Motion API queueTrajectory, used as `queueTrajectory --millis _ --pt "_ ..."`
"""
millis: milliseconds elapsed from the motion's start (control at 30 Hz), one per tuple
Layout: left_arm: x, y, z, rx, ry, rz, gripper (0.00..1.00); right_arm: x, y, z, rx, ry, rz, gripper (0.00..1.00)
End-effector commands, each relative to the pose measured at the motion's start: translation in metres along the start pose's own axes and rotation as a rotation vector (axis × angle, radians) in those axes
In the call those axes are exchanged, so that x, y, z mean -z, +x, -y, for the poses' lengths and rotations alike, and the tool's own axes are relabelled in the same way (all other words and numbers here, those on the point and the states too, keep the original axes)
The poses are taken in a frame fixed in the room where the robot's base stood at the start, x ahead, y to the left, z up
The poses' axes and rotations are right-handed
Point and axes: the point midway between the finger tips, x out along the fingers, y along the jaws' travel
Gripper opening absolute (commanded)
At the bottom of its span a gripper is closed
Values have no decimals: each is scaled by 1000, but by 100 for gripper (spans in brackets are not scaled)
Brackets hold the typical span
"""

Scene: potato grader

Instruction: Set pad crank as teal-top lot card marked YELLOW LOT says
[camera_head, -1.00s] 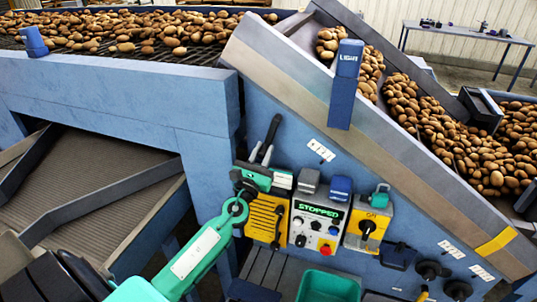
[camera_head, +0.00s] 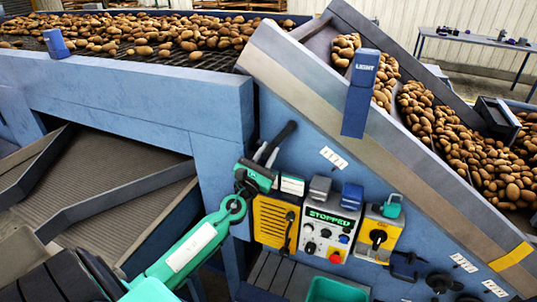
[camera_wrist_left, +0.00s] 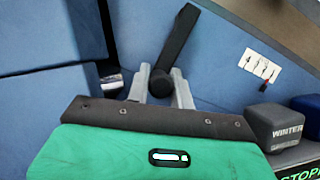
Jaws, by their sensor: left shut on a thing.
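The crank (camera_head: 283,138) is a black bar on the blue machine side, slanting up to the right. My left gripper (camera_head: 267,153) is at its lower end. In the left wrist view the two grey fingers (camera_wrist_left: 165,88) are shut on the round black knob of the crank (camera_wrist_left: 180,40). A small white card (camera_head: 291,186) is just right of the gripper, too small to read. I see no readable YELLOW LOT card. My right gripper is not in view.
A panel reading STOPPED (camera_head: 331,216) is right of the gripper, between a yellow louvred box (camera_head: 270,222) and a yellow switch box (camera_head: 378,238). A green tray (camera_head: 337,291) is below. A box marked WINTER (camera_wrist_left: 279,127) is close to the left gripper.

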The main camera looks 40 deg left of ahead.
Motion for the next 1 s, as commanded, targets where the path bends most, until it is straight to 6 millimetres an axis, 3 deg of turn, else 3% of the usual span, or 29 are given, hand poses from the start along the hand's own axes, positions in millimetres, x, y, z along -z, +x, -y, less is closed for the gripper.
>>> queueTrajectory --millis 67,100,200,567,1000 --pt "-6 4 -6 -14 0 11 0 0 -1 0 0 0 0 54" --pt "-6 4 -6 -13 0 11 29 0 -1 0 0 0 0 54" --pt "-5 3 -5 -11 0 10 43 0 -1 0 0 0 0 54" --pt "-1 -4 -1 -4 0 4 43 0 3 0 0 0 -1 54" --pt "3 -76 -1 -5 -1 3 43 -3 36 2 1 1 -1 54"
